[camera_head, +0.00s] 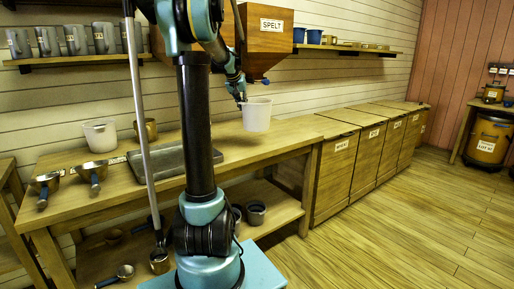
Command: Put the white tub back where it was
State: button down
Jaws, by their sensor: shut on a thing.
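My gripper (241,102) is shut on the rim of a white tub (258,115), at the tub's left side. The tub is upright and looks held above the right end of the long wooden table (255,150); the exact gap below it is hard to tell. A second white tub (100,136), with a small label, stands upright at the back left of the same table. The fingertips are small and partly hidden at the rim.
A brass-coloured mug (147,129), a grey tray (172,161) and metal scoops (93,172) are on the table. A wooden hopper marked SPELT (265,30) hangs behind my gripper. Labelled wooden bins (335,165) stand to the right. The table's right end looks clear.

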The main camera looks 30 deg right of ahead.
aim_at(244, 121)
jog(key=shift+w+d+r+n, duration=0.1)
jog(key=shift+d+r+n, duration=0.2)
jog(key=shift+d+r, duration=0.05)
jog(key=shift+f, duration=4.9)
jog(key=c, duration=1.7)
grip_release()
jog(key=shift+o, duration=0.2)
jog(key=v, duration=1.2)
